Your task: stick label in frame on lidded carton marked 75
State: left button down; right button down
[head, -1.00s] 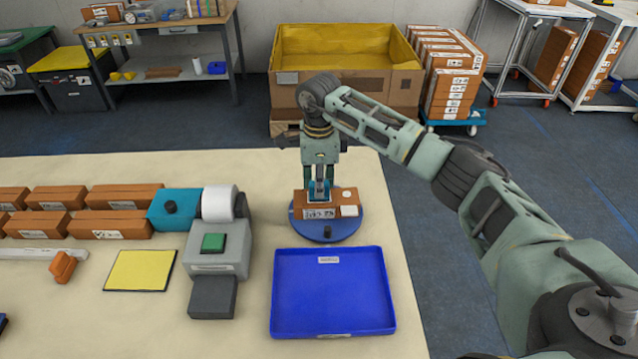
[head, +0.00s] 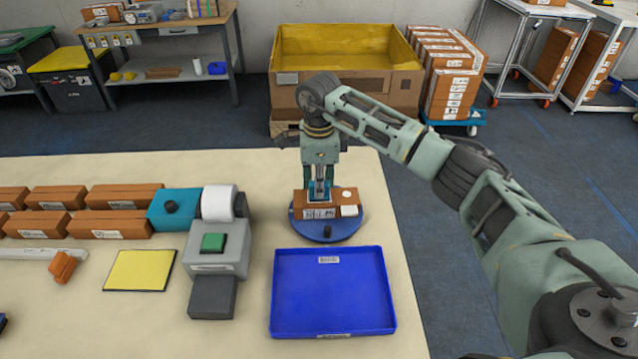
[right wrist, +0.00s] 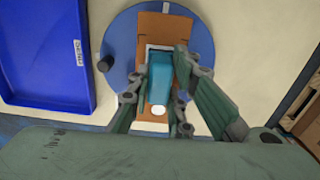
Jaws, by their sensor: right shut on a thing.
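A brown carton (head: 333,206) lies on a round blue turntable (head: 325,229) near the table's right edge. Its mark is too small to read. It has a white round spot and a small white square at its right end. My right gripper (head: 320,186) points down over the carton, shut on a teal block (right wrist: 160,80). In the right wrist view the block is over the carton's top (right wrist: 164,24), covering most of a white-edged frame (right wrist: 165,46). Whether the block touches the carton cannot be told, and any label under it is hidden. My left gripper is out of view.
An empty blue tray (head: 333,295) lies just in front of the turntable. A label printer (head: 218,250) with a white roll and green button stands to the left. A yellow pad (head: 140,270) and several brown cartons (head: 110,224) lie further left.

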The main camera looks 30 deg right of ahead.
jog(key=shift+s+f, duration=0.1)
jog(key=shift+r+p, duration=0.6)
jog(key=shift+r, duration=0.25)
jog(key=shift+r+p, duration=1.45)
jog(key=shift+r, duration=1.25)
